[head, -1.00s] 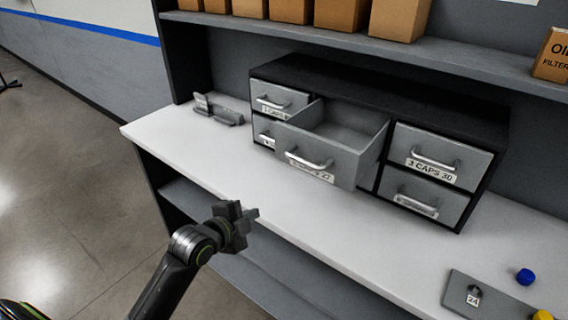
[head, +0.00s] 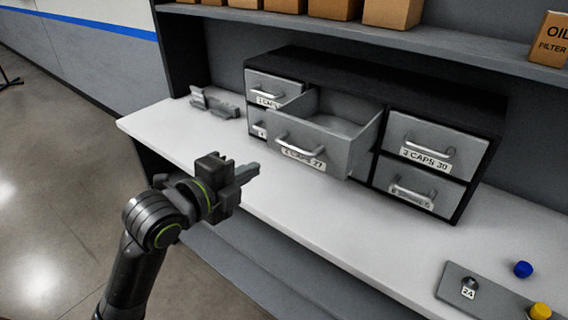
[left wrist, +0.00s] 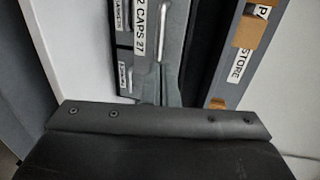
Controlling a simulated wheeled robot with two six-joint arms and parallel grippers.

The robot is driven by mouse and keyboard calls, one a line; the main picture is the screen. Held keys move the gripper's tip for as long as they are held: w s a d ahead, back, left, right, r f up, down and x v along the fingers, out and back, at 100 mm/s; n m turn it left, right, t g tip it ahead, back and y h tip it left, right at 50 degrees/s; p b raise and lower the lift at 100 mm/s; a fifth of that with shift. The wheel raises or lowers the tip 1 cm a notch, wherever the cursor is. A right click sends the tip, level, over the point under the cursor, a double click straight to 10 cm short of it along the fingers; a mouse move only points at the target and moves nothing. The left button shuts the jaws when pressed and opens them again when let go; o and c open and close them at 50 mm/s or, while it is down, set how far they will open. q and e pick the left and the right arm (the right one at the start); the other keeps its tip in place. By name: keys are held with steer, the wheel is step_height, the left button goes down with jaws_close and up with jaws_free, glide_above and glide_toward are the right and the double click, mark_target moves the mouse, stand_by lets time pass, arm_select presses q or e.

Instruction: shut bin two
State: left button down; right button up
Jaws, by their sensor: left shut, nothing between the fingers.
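Bin two is the grey drawer labelled "2 CAPS 27" (head: 312,152), top middle in the black drawer cabinet (head: 400,90). It is pulled well out, and its empty-looking inside shows. It has a silver bar handle (head: 299,146). In the left wrist view its label (left wrist: 139,30) and handle (left wrist: 163,35) show, turned sideways. My left gripper (head: 250,172) is shut and empty. It is in front of the bench, left of and nearer than the drawer front, not visibly touching it. My right gripper is not in view.
The other drawers, such as "3 CAPS 30" (head: 433,145), are shut. A grey fixture (head: 215,102) stands left of the cabinet. A grey plate (head: 475,290), a blue cap (head: 523,269) and a yellow cap (head: 540,311) lie at right. The white bench top (head: 330,215) before the cabinet is clear.

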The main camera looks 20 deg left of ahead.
arm_select(q)
steer(key=p, duration=0.3)
glide_toward(292, 149)
steer(key=x, duration=0.5)
steer(key=shift+d, duration=0.1)
steer(key=shift+p+x, duration=0.4)
steer(key=shift+x, duration=0.45)
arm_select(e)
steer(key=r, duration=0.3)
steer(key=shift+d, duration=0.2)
arm_select(q)
steer(key=shift+w, duration=0.15)
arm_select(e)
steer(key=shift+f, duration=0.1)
